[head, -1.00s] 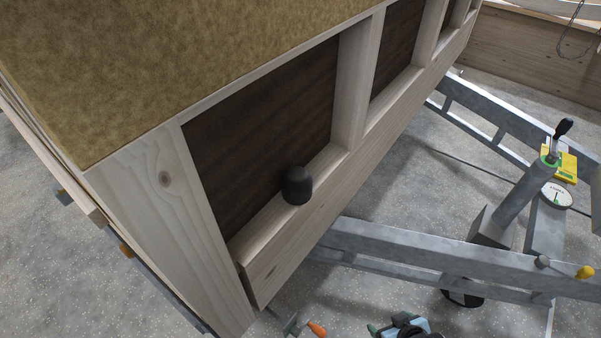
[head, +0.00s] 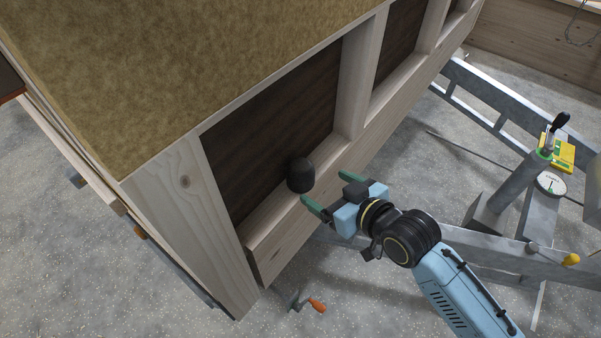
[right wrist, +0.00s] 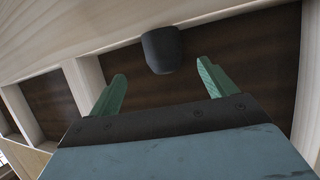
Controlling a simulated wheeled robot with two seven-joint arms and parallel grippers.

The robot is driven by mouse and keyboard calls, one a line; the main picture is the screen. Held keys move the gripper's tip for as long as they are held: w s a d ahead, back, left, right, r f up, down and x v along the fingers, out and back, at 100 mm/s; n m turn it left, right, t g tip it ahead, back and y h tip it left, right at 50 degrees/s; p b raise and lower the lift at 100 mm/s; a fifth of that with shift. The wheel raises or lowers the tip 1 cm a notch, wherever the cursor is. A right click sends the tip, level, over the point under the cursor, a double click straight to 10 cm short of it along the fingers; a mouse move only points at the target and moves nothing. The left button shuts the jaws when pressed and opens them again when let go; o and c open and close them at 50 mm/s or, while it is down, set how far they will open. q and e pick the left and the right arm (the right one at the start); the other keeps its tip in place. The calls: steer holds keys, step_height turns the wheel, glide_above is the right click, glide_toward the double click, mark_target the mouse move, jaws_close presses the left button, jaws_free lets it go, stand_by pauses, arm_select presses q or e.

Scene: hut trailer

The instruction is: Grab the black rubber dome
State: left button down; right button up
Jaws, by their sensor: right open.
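The black rubber dome (head: 300,175) stands on the pale wooden ledge (head: 275,221) at the foot of a dark panel in the wooden frame. It also shows in the right wrist view (right wrist: 162,50), beyond the fingertips and roughly between their lines. My right gripper (head: 335,194) is open, with green fingers, just right of the dome in the head view. The fingers in the right wrist view (right wrist: 161,72) are spread wide with nothing between them. The dome looks apart from the fingers. My left gripper is not in view.
An upright wooden stud (head: 357,80) stands right of the dome's bay. A grey metal drawbar frame (head: 500,255) with a round gauge (head: 551,183) and a yellow box (head: 560,152) lies right. An orange-handled trowel (head: 316,305) lies on the speckled floor below.

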mark_target(309, 179)
steer(key=shift+x, duration=1.2)
steer(key=x, duration=0.4)
steer(key=shift+a+r, duration=0.2)
steer(key=shift+a, duration=0.25)
steer(key=shift+w+a+f, duration=0.25)
steer(key=shift+w+a, duration=0.05)
steer(key=shift+w, duration=0.15)
steer(key=shift+c, duration=0.3)
steer(key=c, duration=1)
